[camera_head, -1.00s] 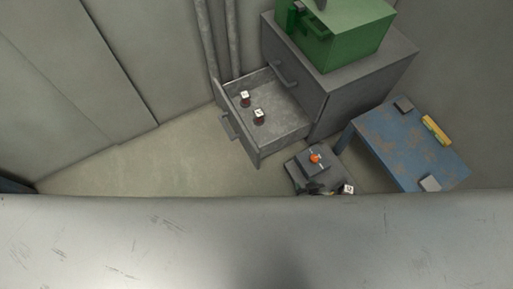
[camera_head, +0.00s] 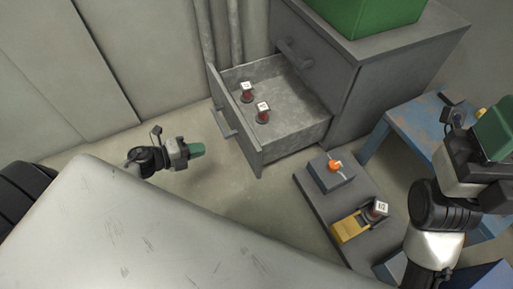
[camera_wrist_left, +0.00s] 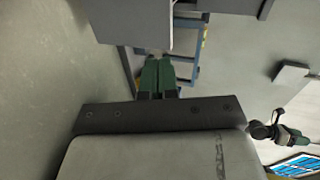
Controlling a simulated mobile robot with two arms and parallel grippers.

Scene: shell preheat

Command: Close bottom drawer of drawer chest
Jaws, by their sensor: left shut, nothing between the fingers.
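The grey drawer chest (camera_head: 395,62) stands at the upper right against the wall. Its bottom drawer (camera_head: 238,132) is pulled far out, with a bar handle (camera_head: 226,119) on the front panel. Two small dark red objects with white labelled tops (camera_head: 247,92) stand in the drawer. My left gripper (camera_head: 202,149), with green fingertips, is to the left of the drawer front, apart from it. It is shut and empty; its fingers also show pressed together in the left wrist view (camera_wrist_left: 157,78). My right gripper (camera_head: 497,130) is at the right edge, partly cut off; its jaw state is unclear.
A green box (camera_head: 365,15) sits on the chest. A blue table (camera_head: 405,127) is to its right. A low grey platform (camera_head: 330,215) holds an orange-topped button box (camera_head: 330,172) and a yellow item (camera_head: 350,228). The floor left of the drawer is clear.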

